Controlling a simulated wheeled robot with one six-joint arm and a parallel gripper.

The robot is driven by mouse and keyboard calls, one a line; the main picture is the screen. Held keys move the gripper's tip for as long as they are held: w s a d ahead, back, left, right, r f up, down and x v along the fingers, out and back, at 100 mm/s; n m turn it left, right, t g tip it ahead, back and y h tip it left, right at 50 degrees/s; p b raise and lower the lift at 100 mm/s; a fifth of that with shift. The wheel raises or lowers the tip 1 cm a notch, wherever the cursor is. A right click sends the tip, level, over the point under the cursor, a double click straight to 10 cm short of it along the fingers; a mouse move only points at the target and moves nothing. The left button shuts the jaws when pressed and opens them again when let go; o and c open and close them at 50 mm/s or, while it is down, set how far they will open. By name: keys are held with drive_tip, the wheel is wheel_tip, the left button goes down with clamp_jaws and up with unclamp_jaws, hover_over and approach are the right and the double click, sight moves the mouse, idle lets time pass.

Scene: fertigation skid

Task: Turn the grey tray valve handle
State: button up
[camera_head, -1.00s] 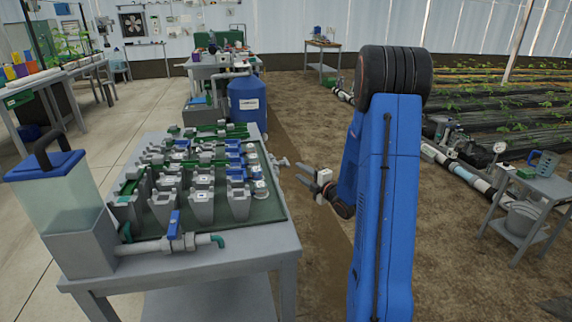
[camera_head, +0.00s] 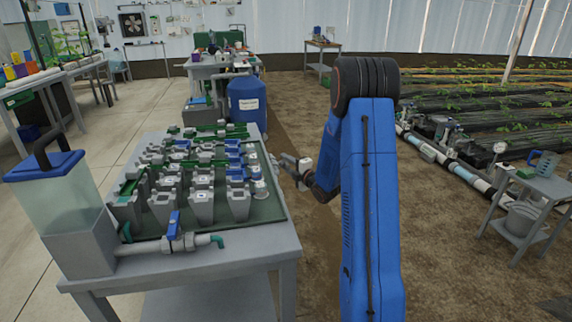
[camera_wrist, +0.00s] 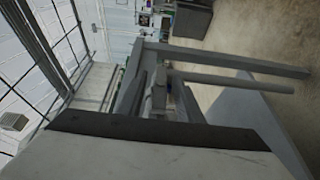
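The grey tray valve handle (camera_head: 276,161) sticks out from the right edge of the tray table. In the head view it is small and partly covered by my gripper. My gripper (camera_head: 287,164) is at that edge, its fingers reaching left to the handle. The fingers look apart; whether they touch the handle I cannot tell. In the wrist view a grey upright part (camera_wrist: 158,96), probably the handle, shows ahead, just beyond the pale body and dark band that fill the bottom.
The grey table (camera_head: 240,256) carries a green tray with rows of grey fittings. A clear tank (camera_head: 62,195) and a blue-levered valve (camera_head: 173,225) are at its front. A blue barrel (camera_head: 248,103) stands behind. Bare soil is right of the table.

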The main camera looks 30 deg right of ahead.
drive_tip(key=shift+c, duration=0.6)
clamp_jaws()
drive_tip(key=shift+g, duration=0.5)
drive_tip(key=shift+m+g, duration=0.6)
drive_tip(key=shift+g, duration=0.5)
drive_tip(key=shift+m+g+y, duration=0.3)
drive_tip(key=shift+m+g, duration=0.4)
drive_tip(key=shift+g, duration=1.7)
drive_tip(key=shift+m+g+y, duration=0.4)
drive_tip(key=shift+g, duration=1.7)
drive_tip(key=shift+m+g+y, duration=0.4)
drive_tip(key=shift+g+y, duration=0.1)
drive_tip(key=shift+g, duration=1.3)
